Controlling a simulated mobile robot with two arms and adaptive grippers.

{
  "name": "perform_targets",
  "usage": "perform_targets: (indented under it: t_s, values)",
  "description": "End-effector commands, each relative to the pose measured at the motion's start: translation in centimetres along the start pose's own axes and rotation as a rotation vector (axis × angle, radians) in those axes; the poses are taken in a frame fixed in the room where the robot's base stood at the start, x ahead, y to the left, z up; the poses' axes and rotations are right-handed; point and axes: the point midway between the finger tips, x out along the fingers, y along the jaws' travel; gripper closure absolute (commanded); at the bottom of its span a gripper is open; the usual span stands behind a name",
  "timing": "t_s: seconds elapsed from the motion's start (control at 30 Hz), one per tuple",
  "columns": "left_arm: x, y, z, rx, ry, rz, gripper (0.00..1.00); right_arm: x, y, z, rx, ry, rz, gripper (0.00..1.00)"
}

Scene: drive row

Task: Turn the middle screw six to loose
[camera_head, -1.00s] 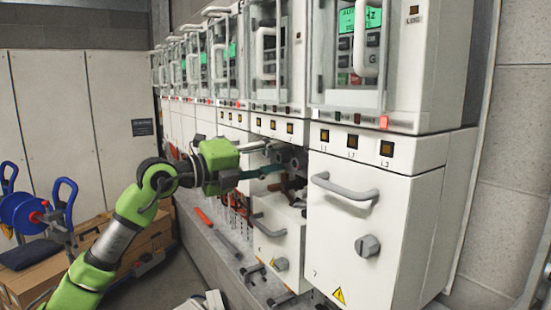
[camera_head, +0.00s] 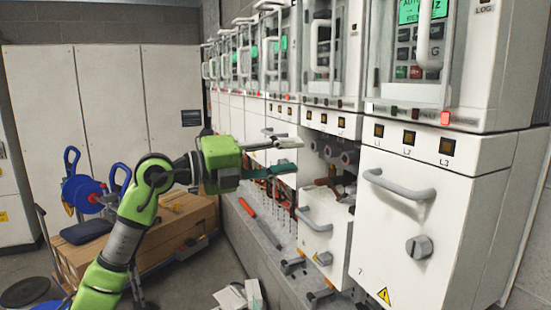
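The open bay (camera_head: 334,180) of the second cabinet from the right shows dark round fittings (camera_head: 327,151) in a row near its top. These may be the screws; they are too small to tell which is the middle one or whether any is loose. The bay's white front panel (camera_head: 322,238) with a grey handle sits below the opening. My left gripper (camera_head: 290,156) points right, just left of the bay in the picture. Its grey upper finger and teal lower finger are apart, with nothing visible between them. My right gripper is out of view.
A closed cabinet front (camera_head: 408,235) with handle and knob stands at the right. An orange-handled tool (camera_head: 246,207) lies on the grey ledge. A cart with a blue reel (camera_head: 84,193) and cardboard boxes (camera_head: 130,248) stands at the left. Loose papers (camera_head: 238,296) are at the bottom.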

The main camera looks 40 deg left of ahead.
Motion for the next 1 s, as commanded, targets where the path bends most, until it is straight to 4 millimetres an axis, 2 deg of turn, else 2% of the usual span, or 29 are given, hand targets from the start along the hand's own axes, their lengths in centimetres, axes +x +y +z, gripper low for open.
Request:
perform_targets:
  t_s: [0.1,0.3,1.0]
  values:
    - [-1.3,0.0,0.0,-0.002,0.0,-0.001,0.63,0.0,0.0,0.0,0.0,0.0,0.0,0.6]
    - [-2.3,0.0,0.0,-0.001,0.0,0.001,0.63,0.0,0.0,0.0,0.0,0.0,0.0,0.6]
    - [-2.4,0.0,0.0,-0.001,0.0,0.0,0.63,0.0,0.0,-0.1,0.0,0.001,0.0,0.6]
